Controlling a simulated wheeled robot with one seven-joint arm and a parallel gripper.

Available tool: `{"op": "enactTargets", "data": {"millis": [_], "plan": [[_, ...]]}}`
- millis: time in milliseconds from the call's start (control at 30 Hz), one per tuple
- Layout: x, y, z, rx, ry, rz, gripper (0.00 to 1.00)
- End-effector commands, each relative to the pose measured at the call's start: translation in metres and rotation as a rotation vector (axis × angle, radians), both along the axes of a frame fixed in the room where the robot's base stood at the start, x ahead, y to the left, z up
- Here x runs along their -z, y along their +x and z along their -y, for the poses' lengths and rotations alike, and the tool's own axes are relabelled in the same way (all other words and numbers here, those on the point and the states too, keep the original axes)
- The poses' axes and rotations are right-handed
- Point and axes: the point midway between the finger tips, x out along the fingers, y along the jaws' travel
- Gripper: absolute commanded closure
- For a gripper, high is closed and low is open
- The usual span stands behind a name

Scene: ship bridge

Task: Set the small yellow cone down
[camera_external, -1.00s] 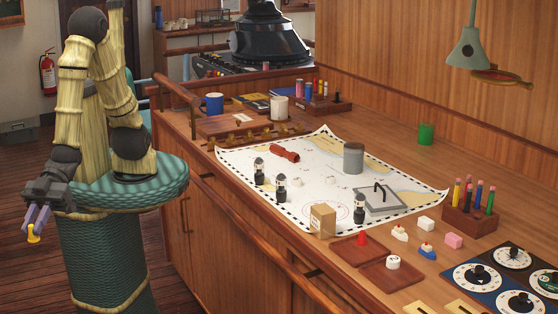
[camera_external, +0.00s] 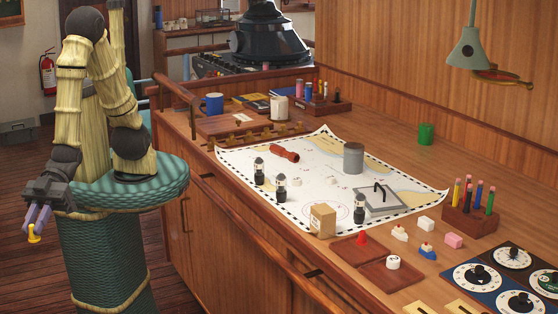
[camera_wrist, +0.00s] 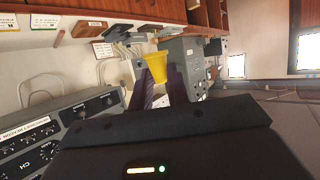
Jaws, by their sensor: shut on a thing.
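The small yellow cone (camera_external: 35,234) is in my gripper (camera_external: 38,218), at the far left of the external view, out beside my base and away from the counter. In the wrist view the yellow cone (camera_wrist: 156,66) shows between the tips of the two purple fingers of my gripper (camera_wrist: 157,78), which are shut on it. The cone hangs below the fingertips in the external view, with nothing seen touching it from below.
The wooden counter (camera_external: 232,185) stands to the right, with a rail along its front edge. Two wooden trays (camera_external: 390,277) hold a red cone and a white piece. Floor (camera_external: 25,165) is open at left.

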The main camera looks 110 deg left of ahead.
Motion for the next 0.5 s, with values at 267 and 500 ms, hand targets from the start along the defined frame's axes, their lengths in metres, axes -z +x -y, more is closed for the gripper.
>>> {"op": "enactTargets", "data": {"millis": [267,500], "plan": [[0.005,0.030,0.004,-0.078,0.001,0.000,1.00],[0.018,0.124,0.005,-0.316,0.003,0.001,1.00]]}}
